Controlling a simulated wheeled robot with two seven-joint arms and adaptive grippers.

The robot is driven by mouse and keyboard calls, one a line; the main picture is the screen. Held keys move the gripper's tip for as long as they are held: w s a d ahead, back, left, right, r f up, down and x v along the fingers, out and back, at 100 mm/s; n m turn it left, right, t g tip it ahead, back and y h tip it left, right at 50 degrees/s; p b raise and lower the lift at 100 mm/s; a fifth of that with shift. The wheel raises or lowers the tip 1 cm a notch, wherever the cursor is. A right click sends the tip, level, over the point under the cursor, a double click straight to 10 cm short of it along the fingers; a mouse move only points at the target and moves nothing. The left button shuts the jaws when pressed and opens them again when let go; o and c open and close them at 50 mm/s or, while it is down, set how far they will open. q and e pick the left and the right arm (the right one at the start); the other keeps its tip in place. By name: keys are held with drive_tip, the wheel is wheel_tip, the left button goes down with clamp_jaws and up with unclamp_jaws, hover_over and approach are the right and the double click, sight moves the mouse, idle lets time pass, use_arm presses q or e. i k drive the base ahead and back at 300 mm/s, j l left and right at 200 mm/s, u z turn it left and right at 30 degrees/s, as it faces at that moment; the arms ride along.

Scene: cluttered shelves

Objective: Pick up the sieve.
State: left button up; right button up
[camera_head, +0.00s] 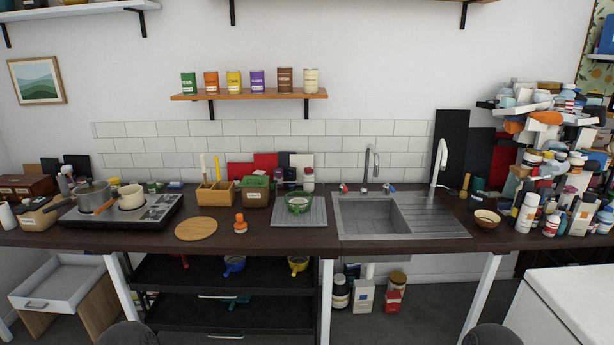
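A green bowl-shaped vessel (299,203) stands on the grey drainer mat (315,219) left of the sink; it may be the sieve, but its mesh or holes are too small to make out. A blue vessel with a handle (233,264) and a yellow one (298,264) sit on the dark shelf under the counter; I cannot tell whether either is a sieve. Neither of my grippers is in view. Only dark rounded parts, probably of my arms, show at the bottom edge.
A stove with pots (150,214) stands left on the dark counter (255,238).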

sight(301, 205)
drive_tip(key=i+u, duration=0.1)
drive_tip(key=i, duration=0.5)
drive_tip(key=i+l+u, duration=0.15)
drive_tip(key=i, duration=0.45)
drive_tip(key=i+l+u, duration=0.1)
drive_tip(key=i, duration=0.45)
